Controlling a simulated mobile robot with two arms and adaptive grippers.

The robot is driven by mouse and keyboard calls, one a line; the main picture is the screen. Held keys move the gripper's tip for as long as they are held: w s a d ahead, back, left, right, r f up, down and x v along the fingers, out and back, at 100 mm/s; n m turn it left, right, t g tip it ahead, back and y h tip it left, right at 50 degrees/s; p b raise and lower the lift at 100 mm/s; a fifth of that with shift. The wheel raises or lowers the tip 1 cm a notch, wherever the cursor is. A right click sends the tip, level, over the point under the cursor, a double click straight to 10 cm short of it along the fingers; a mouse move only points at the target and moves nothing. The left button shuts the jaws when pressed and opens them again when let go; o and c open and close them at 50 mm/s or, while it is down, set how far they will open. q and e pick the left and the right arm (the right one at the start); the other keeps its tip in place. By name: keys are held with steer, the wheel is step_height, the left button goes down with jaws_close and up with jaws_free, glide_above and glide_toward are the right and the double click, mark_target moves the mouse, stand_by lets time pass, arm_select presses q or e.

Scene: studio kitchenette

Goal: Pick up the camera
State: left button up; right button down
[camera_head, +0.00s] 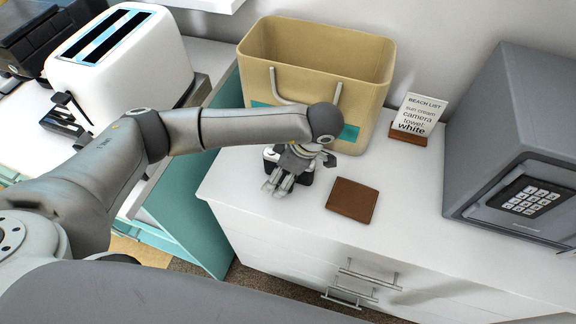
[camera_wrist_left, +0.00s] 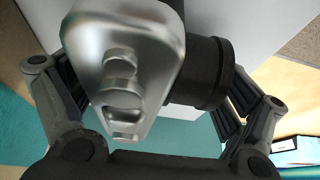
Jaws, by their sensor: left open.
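The camera (camera_wrist_left: 140,60) has a silver body with knobs on top and a black lens barrel (camera_wrist_left: 208,72). It fills the upper middle of the left wrist view, between the spread fingers of my left gripper. In the head view the camera (camera_head: 305,178) is on the white cabinet top, mostly hidden behind my gripper. My left gripper (camera_head: 278,186) points down over it, open, with a finger on either side; I cannot tell whether they touch it. My right gripper is not in view.
A beige tote bag (camera_head: 350,55) stands right behind the camera. A brown wallet (camera_head: 352,200) lies to its right. A list card (camera_head: 418,115) in a wooden stand and a grey safe (camera_head: 520,140) are further right. A white toaster (camera_head: 130,70) stands left, beyond my arm.

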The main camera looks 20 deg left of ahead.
arm_select(q)
steer(key=shift+c, duration=0.4)
steer(key=c, duration=1.4)
steer(key=shift+o, duration=0.2)
